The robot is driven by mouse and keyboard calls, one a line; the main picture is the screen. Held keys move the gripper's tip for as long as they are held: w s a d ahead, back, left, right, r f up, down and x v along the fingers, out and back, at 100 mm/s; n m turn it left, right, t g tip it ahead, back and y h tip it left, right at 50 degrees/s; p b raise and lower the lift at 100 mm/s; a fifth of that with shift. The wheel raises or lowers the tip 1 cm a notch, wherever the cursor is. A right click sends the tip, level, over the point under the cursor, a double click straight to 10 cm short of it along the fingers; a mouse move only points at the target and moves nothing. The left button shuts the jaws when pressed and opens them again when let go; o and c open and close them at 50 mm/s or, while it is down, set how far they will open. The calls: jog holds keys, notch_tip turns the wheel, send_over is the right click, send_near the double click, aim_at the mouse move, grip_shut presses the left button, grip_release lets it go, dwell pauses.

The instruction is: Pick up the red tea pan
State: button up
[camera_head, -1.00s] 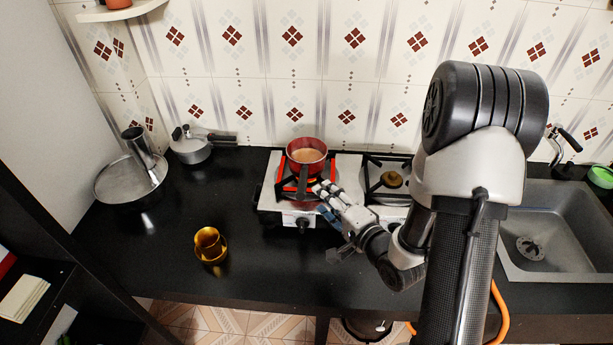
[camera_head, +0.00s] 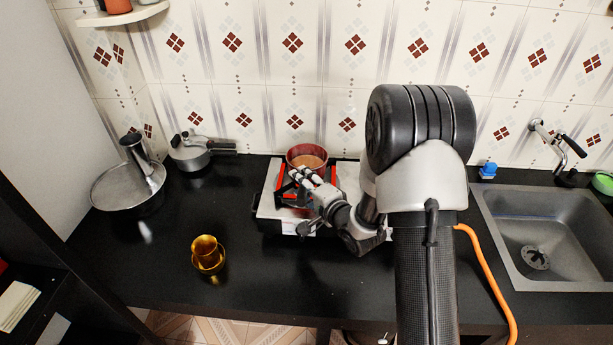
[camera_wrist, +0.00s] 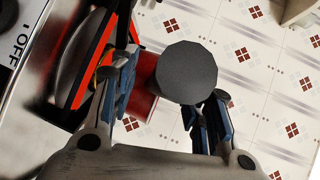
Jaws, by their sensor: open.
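The red tea pan (camera_head: 307,152) sits upright on the left burner of the stove in the head view, with brown liquid inside. Its handle is mostly hidden behind my gripper (camera_head: 306,176), which is at the pan's front side. In the wrist view, my gripper (camera_wrist: 168,84) is open, its blue-padded fingers apart. A dark grey round face, which looks like the handle's end, shows between and slightly beyond the fingertips. Part of the red pan (camera_wrist: 143,84) shows behind it, near the left finger. I cannot tell whether either finger touches the pan.
The stove (camera_head: 268,201) has a red-orange pan support; my arm hides its right burner. A gold cup on a saucer (camera_head: 221,262) stands at front left. A pressure cooker (camera_head: 188,156) and a steel pan (camera_head: 112,192) stand left. The sink (camera_head: 485,225) is right. Counter between is clear.

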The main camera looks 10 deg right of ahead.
grip_shut()
dwell(0.5)
dwell(0.3)
jog(key=shift+r, duration=0.15)
